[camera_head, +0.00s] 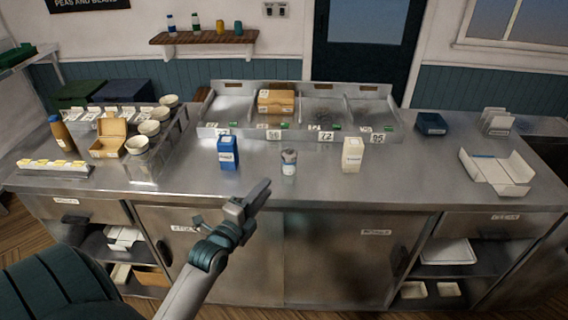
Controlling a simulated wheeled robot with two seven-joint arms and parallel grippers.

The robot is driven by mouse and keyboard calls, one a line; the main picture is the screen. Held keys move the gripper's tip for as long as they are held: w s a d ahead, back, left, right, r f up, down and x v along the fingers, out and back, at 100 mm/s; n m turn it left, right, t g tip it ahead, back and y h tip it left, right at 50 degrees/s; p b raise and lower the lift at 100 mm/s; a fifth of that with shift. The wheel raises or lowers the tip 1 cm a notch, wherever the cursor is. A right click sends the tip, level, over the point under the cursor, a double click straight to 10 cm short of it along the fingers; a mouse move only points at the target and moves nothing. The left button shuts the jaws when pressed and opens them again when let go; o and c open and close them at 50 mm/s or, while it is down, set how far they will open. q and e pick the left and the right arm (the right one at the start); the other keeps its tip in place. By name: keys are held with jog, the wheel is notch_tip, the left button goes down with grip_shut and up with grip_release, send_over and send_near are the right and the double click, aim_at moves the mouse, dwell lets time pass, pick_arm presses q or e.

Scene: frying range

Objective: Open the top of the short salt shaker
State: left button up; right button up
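A short shaker (289,162) with a grey top and a pale, labelled body stands upright on the steel counter. A blue carton (228,153) stands to its left and a cream carton (352,155) to its right. Whether the shaker's top is open or closed is too small to tell. My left gripper (262,191) is in front of the counter's front edge, nearer to me and to the left of the shaker, apart from it. Nothing shows held in it; its finger gap is unclear from this angle. My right gripper is out of view.
Steel bins (230,105) with a cardboard box (276,101) line the back. Left are several cups (137,144), an open carton (108,139) and a brown bottle (62,135). A white tray (497,172) lies right. The counter front near the shaker is clear.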

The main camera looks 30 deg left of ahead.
aim_at(287, 162)
pick_arm(q)
jog(key=w+p, duration=0.1)
jog(key=w, duration=0.3)
jog(key=w+a+p, duration=0.1)
jog(key=w, duration=0.3)
jog(key=w+p, duration=0.1)
jog(key=w, duration=0.3)
jog(key=shift+w+a+p, duration=0.15)
jog(key=shift+w+p, duration=0.1)
jog(key=shift+p, duration=0.05)
grip_shut()
